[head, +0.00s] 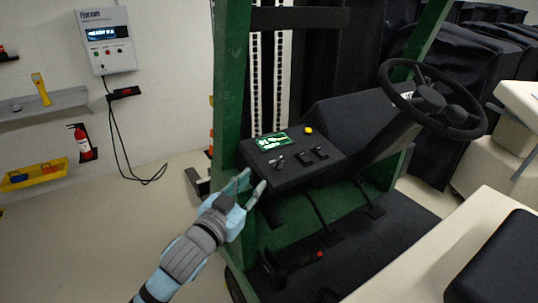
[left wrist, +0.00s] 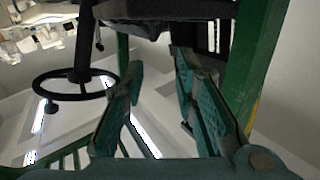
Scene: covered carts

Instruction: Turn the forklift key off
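The forklift's black console (head: 290,165) carries a lit green screen (head: 272,142), a yellow button (head: 308,130) and small dark switches (head: 312,153). A small metallic piece (head: 277,161) below the screen looks like the key; its turned position is too small to tell. My left gripper (head: 250,187) is open and empty, just left of the console's near left corner, lower than the key and apart from it. In the left wrist view its two teal fingers (left wrist: 163,85) are spread with nothing between them. My right gripper is not in view.
The green forklift post (head: 231,90) rises just behind my left gripper. The steering wheel (head: 432,100) stands to the right of the console and also shows in the left wrist view (left wrist: 72,95). A charger (head: 106,40) hangs on the left wall, with a fire extinguisher (head: 81,143) below.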

